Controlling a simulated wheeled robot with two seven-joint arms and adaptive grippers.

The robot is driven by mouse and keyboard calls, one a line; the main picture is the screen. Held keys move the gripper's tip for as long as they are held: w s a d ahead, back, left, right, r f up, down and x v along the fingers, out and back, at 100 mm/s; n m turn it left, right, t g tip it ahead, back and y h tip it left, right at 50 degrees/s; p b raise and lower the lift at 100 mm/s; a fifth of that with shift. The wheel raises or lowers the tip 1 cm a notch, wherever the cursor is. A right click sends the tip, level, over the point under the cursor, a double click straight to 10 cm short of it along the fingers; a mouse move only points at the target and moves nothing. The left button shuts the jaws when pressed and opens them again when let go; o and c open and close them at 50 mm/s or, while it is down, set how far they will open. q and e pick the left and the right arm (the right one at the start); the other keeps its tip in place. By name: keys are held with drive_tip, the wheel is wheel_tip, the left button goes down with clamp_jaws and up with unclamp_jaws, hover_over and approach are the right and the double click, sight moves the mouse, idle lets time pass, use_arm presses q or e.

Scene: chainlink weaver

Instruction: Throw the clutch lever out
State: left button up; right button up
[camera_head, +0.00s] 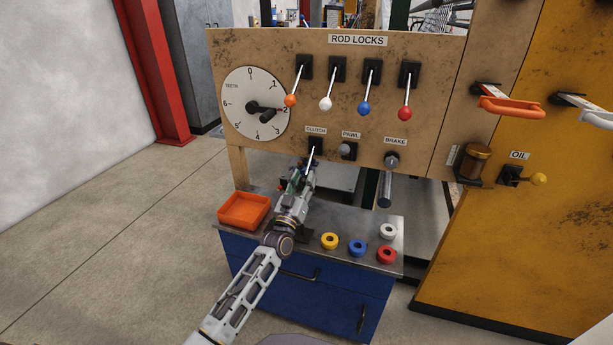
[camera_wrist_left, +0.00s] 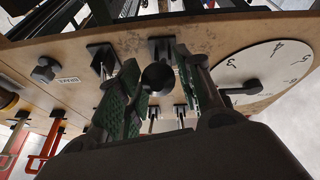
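The clutch lever (camera_head: 312,158) sits under the CLUTCH label on the tan panel, its pale rod slanting down and slightly left. My left gripper (camera_head: 299,178) is at the lever's lower end, reaching up from below. In the left wrist view, a round black knob (camera_wrist_left: 157,77) shows between the two green-padded fingers of the left gripper (camera_wrist_left: 160,92). The fingers stand apart on either side of it, and I see no clear grip. The lever's lower end is partly hidden by the gripper in the head view. My right gripper is not in view.
The pawl knob (camera_head: 348,149) and brake lever (camera_head: 387,182) are right of the clutch. Several rod lock levers hang above, and a teeth dial (camera_head: 254,108) is at left. Below, a blue cabinet (camera_head: 325,295) carries an orange tray (camera_head: 243,210) and several coloured rings.

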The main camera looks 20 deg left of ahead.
sight(309, 165)
use_arm(q)
drive_tip(key=shift+x, duration=1.35)
